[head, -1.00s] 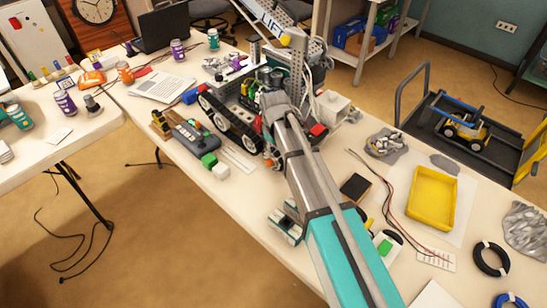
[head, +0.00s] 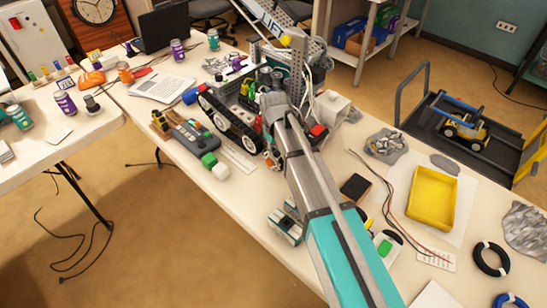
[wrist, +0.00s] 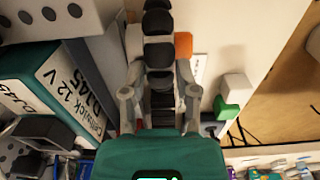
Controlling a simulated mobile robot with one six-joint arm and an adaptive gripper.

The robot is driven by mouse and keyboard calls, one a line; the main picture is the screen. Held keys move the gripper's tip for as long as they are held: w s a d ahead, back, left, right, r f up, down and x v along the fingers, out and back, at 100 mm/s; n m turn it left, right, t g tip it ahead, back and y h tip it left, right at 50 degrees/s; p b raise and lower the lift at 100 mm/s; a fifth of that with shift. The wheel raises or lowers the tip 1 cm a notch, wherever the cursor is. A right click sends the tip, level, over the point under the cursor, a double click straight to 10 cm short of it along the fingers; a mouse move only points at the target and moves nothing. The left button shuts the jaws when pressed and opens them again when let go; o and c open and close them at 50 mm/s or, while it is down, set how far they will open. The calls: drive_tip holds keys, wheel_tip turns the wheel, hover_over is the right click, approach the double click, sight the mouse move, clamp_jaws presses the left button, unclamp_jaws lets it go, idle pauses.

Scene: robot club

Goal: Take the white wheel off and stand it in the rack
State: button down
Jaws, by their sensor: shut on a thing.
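My gripper (wrist: 158,98) shows in the wrist view with its two grey fingers on either side of a black, knobbly, tyre-like thing (wrist: 158,52), shut on it. I cannot tell whether this is the white wheel's tyre; no white wheel face shows clearly. In the head view my arm reaches to the near end of a tracked robot (head: 233,122) on the table and hides most of the gripper and what it holds. A teal and grey slotted block (head: 287,222) stands on the table beside my arm; I cannot tell whether it is the rack.
A teal battery box (wrist: 55,85) lies left of the gripper in the wrist view. A controller (head: 193,137) and green and white blocks (head: 215,165) lie near the table's front edge.

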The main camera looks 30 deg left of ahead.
drive_tip(key=shift+s+a, duration=0.25)
drive_tip(key=shift+s, duration=0.65)
drive_tip(key=shift+s+a, duration=0.3)
drive_tip(key=shift+s, duration=0.6)
drive_tip(key=shift+s+a, duration=0.25)
drive_tip(key=shift+s, duration=0.65)
idle(1.6)
drive_tip(key=shift+r+p, duration=0.45)
drive_tip(key=shift+r+p, duration=2.45)
drive_tip(key=shift+r, duration=0.15)
